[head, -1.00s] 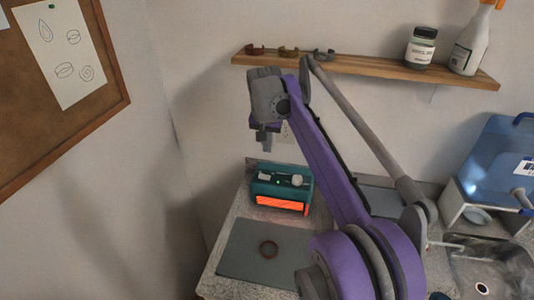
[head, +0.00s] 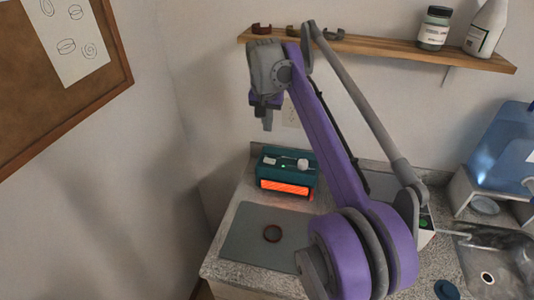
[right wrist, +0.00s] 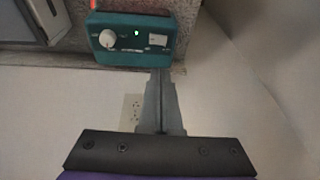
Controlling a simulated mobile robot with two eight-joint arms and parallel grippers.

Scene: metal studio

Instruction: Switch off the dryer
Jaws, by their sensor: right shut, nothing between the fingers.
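The dryer (head: 287,172) is a teal box on the counter with a glowing orange front. In the right wrist view, the dryer's panel (right wrist: 130,50) shows a round white knob (right wrist: 107,39), a lit green light (right wrist: 137,33) and a white switch (right wrist: 158,40). My right gripper (head: 267,124) is shut and empty, pointing down above and behind the dryer in the head view. In the right wrist view, its closed fingertips (right wrist: 161,73) appear just below the panel's edge, under the switch; contact cannot be told. My left gripper is not in view.
A wooden shelf (head: 400,50) holds a jar (head: 434,28) and a bottle (head: 485,28). A sink (head: 490,275) and blue container (head: 505,145) are at right.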

